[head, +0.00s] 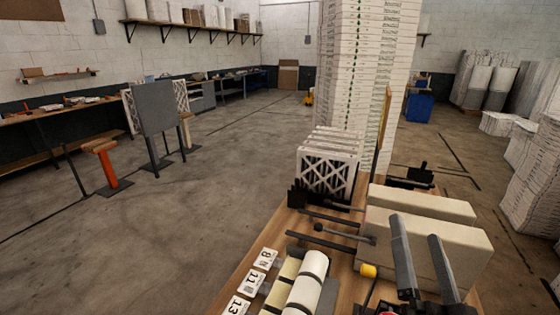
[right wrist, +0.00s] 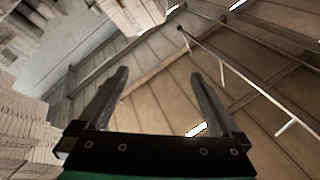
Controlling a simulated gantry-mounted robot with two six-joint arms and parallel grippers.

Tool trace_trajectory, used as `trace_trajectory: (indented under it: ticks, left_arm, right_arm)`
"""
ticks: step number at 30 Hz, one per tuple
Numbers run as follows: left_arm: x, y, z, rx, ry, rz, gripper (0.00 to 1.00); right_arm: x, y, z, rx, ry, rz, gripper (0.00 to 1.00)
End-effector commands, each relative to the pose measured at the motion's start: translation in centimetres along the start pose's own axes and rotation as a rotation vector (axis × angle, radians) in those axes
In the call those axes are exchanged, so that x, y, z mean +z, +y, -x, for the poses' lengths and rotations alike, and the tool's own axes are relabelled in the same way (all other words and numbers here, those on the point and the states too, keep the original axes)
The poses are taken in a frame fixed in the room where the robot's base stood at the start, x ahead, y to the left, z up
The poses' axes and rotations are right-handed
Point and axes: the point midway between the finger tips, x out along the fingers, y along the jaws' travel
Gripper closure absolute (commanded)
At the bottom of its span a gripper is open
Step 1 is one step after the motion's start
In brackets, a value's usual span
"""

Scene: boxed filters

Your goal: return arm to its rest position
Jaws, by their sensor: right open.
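My right gripper (head: 425,255) is in the head view at the lower right, in front of the cream blocks, with its two grey fingers apart and pointing up. In the right wrist view the same gripper (right wrist: 155,95) shows its fingers spread with nothing between them. Beyond them that camera sees the ceiling beams and upper walls. My left gripper is in neither view.
A wooden table (head: 238,282) holds long cream blocks (head: 420,225), framed filters (head: 327,170), white rolls (head: 312,270) and number cards (head: 264,258). A tall stack of boxes (head: 365,80) rises behind. The concrete floor (head: 200,210) to the left is open.

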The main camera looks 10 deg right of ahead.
Motion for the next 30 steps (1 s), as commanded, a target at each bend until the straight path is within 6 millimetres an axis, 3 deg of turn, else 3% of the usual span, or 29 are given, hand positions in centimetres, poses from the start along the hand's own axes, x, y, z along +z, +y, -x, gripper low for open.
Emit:
trace_trajectory:
  ticks: [1,4,9,10,13,15,24,27,30]
  left_arm:
    - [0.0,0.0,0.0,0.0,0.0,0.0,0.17]
    - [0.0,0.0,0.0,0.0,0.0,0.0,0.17]
    - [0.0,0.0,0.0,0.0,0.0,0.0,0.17]
    - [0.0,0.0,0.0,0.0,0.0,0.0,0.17]
    - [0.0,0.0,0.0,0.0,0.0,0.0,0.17]
    - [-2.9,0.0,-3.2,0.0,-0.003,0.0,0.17]
    - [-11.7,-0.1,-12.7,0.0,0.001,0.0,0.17]
    - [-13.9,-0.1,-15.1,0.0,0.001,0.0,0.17]
    - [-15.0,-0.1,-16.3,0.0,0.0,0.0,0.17]
  right_arm:
    - [-3.0,-2.6,-1.0,-0.063,0.055,-0.018,0.0]
    - [-8.0,-7.1,-1.7,-0.184,0.139,-0.017,0.0]
    - [-15.3,-14.2,-0.5,-0.398,0.28,0.067,0.0]
    - [-15.8,-15.4,0.1,-0.442,0.297,0.111,0.0]
    - [-14.8,-16.8,0.9,-0.496,0.319,0.316,0.0]
    - [-18.2,-19.1,-0.7,-0.488,0.327,0.338,0.0]
    - [-28.0,-25.7,-5.4,-0.486,0.323,0.336,0.0]
    - [-30.5,-27.4,-6.6,-0.485,0.322,0.336,0.0]
    - [-31.7,-28.3,-7.2,-0.485,0.322,0.336,0.0]
